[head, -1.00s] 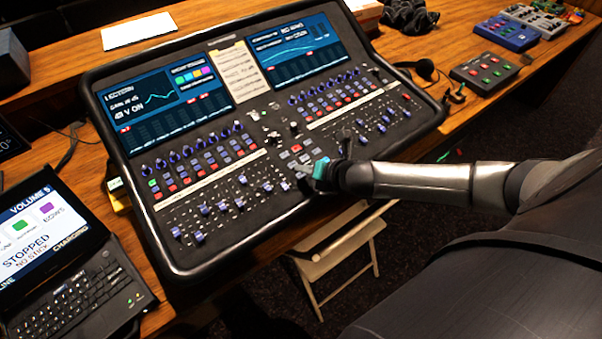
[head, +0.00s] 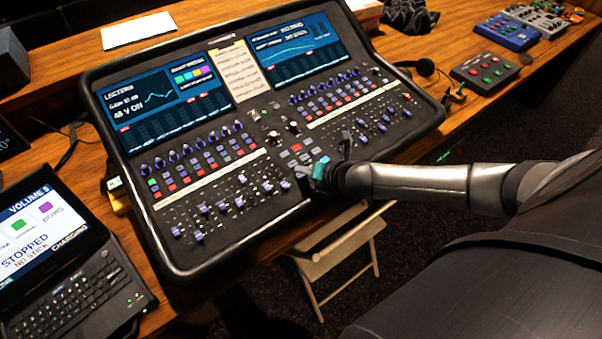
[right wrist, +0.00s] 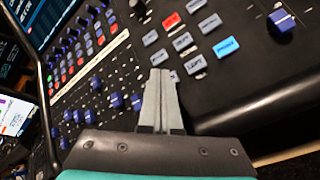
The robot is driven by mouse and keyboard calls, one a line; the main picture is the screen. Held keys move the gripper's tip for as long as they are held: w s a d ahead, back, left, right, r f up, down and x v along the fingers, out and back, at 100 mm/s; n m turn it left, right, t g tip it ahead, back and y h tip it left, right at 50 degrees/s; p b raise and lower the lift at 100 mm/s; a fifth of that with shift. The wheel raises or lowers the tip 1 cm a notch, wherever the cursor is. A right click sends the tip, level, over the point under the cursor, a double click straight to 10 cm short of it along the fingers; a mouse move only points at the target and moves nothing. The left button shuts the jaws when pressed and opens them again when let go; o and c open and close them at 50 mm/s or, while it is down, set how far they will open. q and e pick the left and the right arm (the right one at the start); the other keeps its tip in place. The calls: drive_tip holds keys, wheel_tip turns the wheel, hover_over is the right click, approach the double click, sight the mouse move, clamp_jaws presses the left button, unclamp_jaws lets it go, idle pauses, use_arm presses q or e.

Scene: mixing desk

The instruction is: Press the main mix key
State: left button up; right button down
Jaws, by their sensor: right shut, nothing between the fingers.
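The mixing desk (head: 290,215) lies across the wooden table. In the right wrist view its key block shows grey keys (right wrist: 182,41), a lit red key (right wrist: 171,21) and a lit blue key (right wrist: 226,47). The key labels are too blurred to tell for sure which is the main mix key. My right gripper (right wrist: 160,74) is shut and empty, its fingertips at the lower left edge of this block. They cover part of a key there; I cannot tell whether they touch it. In the head view the right gripper (head: 304,171) is over the desk's front middle. My left gripper is not in view.
Faders (right wrist: 116,100) stand left of the fingertips in the right wrist view. A laptop (head: 70,270) sits at the left. A small button box (head: 484,72) and a blue box (head: 506,33) stand at the right. A folding chair (head: 340,250) is below the desk's front edge.

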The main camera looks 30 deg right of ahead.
drive_tip(key=shift+f, duration=0.35)
idle(0.7)
idle(0.3)
drive_tip(key=shift+r+p, duration=0.8)
drive_tip(key=r+p, duration=0.5)
drive_tip(key=shift+s, duration=0.3)
idle(0.6)
